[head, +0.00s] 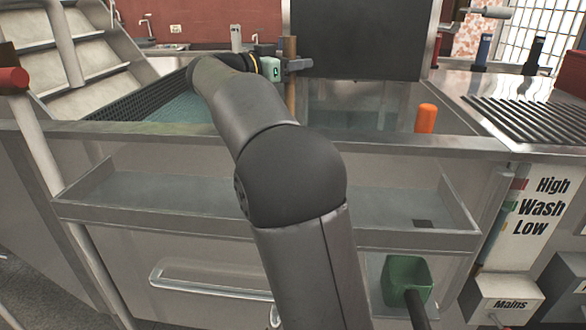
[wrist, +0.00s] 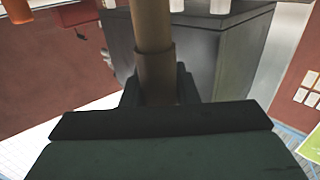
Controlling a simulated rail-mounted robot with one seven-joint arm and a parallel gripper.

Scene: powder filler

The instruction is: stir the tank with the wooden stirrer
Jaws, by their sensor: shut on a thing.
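My gripper (head: 299,64) is shut on the wooden stirrer (head: 290,82), a brown pole held upright. The stirrer also shows in the wrist view (wrist: 155,62), running up from between the jaws. Bluish-green contents or floor (head: 185,108) show at the tank's left.
An orange-handled thing (head: 426,118) stands at the tank's front right. A dark panel (head: 358,38) rises behind the tank. A ribbed metal drainer (head: 525,115) lies to the right. A shelf (head: 400,222) and a green scoop-like container (head: 407,278) are on the front. A dark mesh (head: 130,100) lines the left.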

